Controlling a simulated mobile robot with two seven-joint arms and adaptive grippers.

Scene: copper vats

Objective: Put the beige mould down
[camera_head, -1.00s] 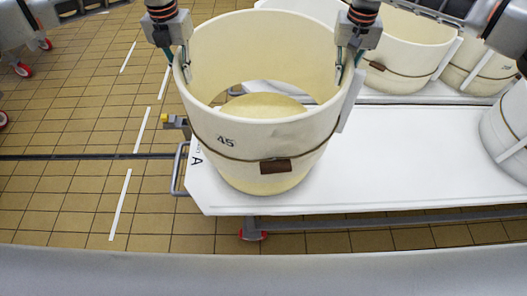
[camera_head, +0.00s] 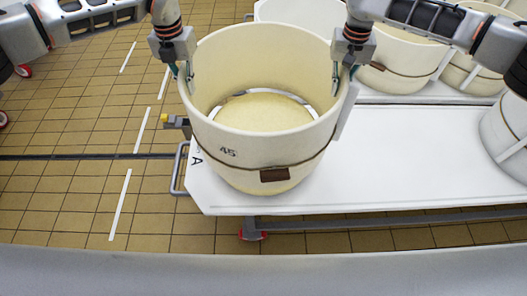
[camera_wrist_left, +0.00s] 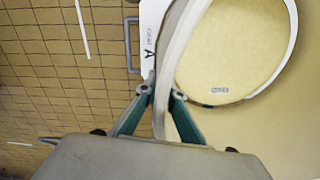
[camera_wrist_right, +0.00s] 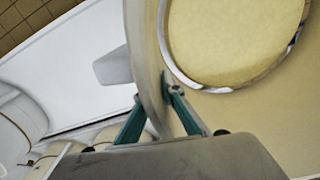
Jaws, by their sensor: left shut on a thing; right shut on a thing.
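The beige mould (camera_head: 228,140) is a large open ring marked 45, with a brown tag on its front. It is upright over the near left end of the white table (camera_head: 420,165) marked A. A pale yellow round block (camera_head: 263,110) is inside it, with a strip of white showing around the block. My left gripper (camera_head: 187,78) is shut on the left rim, and my right gripper (camera_head: 337,76) on the right rim. Both wrist views show the wall (camera_wrist_left: 178,45) (camera_wrist_right: 148,50) between the fingers. I cannot tell whether the lower edge touches the table.
Other beige moulds (camera_head: 410,65) stand on a white table behind and to the right. Another pale round vessel (camera_head: 508,125) is at the right edge. A grey handle (camera_head: 180,168) sticks out at the table's left end.

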